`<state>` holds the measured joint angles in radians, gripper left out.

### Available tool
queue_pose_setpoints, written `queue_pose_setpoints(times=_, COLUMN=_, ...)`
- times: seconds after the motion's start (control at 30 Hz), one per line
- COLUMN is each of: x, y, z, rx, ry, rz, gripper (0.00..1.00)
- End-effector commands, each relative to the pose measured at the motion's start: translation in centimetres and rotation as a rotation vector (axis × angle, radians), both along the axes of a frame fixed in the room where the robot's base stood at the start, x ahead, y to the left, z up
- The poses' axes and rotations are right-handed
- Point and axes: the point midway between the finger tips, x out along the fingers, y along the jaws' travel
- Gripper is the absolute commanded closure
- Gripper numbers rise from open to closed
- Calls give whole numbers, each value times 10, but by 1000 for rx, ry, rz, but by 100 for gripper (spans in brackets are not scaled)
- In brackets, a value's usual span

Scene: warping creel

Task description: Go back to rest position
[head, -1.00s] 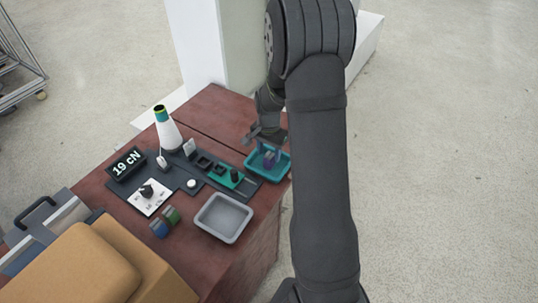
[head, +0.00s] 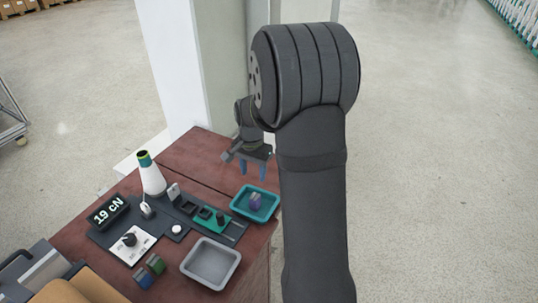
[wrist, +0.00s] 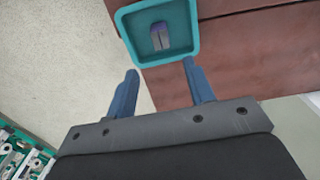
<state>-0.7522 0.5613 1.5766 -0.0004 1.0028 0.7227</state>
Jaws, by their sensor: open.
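My gripper (head: 254,172) is open and empty above the teal tray (head: 234,206), at the right edge of the red-brown table. In the wrist view its two blue fingers (wrist: 160,92) are spread apart with nothing between them. A small purple-and-grey block (head: 255,201) lies in the teal tray. The block also shows in the wrist view (wrist: 160,37), inside the tray, apart from the fingers.
A grey tray (head: 187,268) stands at the table's front. Left of it are two small blocks (head: 150,271), a dark panel with a "19 cN" display (head: 108,211) and a white cone (head: 151,177). A white pillar (head: 185,60) rises behind the table.

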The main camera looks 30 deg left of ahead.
Motion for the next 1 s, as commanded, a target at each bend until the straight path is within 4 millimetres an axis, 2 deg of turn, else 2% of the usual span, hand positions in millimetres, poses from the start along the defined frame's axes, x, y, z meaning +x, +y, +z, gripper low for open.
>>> queue_pose_setpoints(times=0.17, x=-1, y=-1, z=-16, rx=-3, ry=3, rz=0, gripper=51)
queue_pose_setpoints(times=0.73, x=-1, y=-1, z=-123, rx=-3, ry=3, rz=0, gripper=51)
queue_pose_setpoints(times=0.77, x=0, y=0, z=-125, rx=-1, ry=1, rz=0, gripper=51)
queue_pose_setpoints(times=0.8, x=1, y=1, z=-113, rx=3, ry=-3, rz=0, gripper=51)
queue_pose_setpoints(times=1.0, x=0, y=0, z=-95, rx=0, ry=0, rz=0, gripper=51)
